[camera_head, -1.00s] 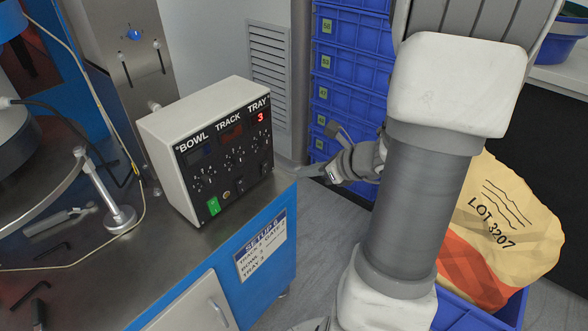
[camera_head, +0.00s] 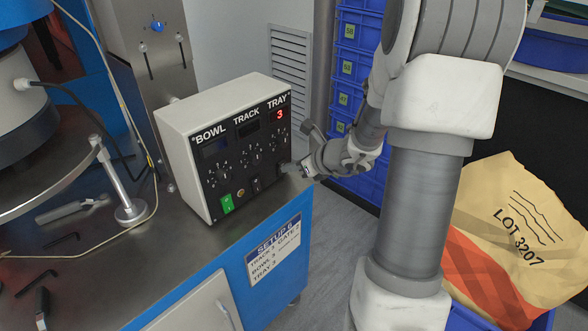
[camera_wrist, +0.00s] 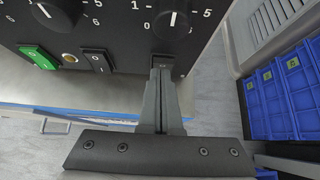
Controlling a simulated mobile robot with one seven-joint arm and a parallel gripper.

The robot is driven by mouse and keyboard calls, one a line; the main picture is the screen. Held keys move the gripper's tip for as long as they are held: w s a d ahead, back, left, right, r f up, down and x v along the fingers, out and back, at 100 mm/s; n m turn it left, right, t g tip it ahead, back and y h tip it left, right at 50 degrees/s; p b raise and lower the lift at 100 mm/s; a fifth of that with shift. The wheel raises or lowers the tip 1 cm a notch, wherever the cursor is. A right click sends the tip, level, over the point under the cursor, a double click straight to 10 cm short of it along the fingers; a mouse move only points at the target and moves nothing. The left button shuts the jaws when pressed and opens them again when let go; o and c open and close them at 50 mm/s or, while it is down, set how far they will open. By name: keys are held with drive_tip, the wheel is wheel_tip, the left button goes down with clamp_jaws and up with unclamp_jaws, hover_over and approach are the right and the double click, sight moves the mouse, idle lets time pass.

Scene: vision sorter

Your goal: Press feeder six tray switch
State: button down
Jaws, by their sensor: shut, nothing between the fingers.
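The feeder control box (camera_head: 200,160) stands on the metal bench with BOWL, TRACK and TRAY columns. The tray display (camera_head: 280,114) shows a red 3. The tray switch (camera_wrist: 164,60) is a dark rocker at the lower right of the panel, partly hidden behind my fingertips in the wrist view. My gripper (camera_head: 287,168) is shut and empty, its tips at this switch. It also shows in the wrist view (camera_wrist: 162,72). I cannot tell whether the tips touch or press the rocker. The track switch (camera_wrist: 97,60) is black and the bowl switch (camera_wrist: 38,57) is green.
Several dials (camera_wrist: 172,22) sit just above the switches. A SETUP 6 label (camera_head: 274,250) is on the blue bench front. Blue bins (camera_head: 350,95) stack behind my arm. A LOT 3207 sack (camera_head: 515,230) lies at the right. Loose tools (camera_head: 72,209) lie on the bench at left.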

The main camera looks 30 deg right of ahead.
drive_tip(key=shift+w+a+r+p, duration=0.2)
drive_tip(key=shift+r+p, duration=0.15)
drive_tip(key=shift+p, duration=0.6)
drive_tip(key=shift+w+g+p, duration=0.1)
drive_tip(key=shift+g+p, duration=0.2)
drive_tip(key=shift+g, duration=0.1)
drive_tip(key=shift+f+b, duration=0.25)
drive_tip(key=shift+b, duration=0.05)
drive_tip(key=shift+d+r+p, duration=0.1)
drive_tip(key=shift+r+p, duration=0.6)
drive_tip(key=shift+r, duration=0.15)
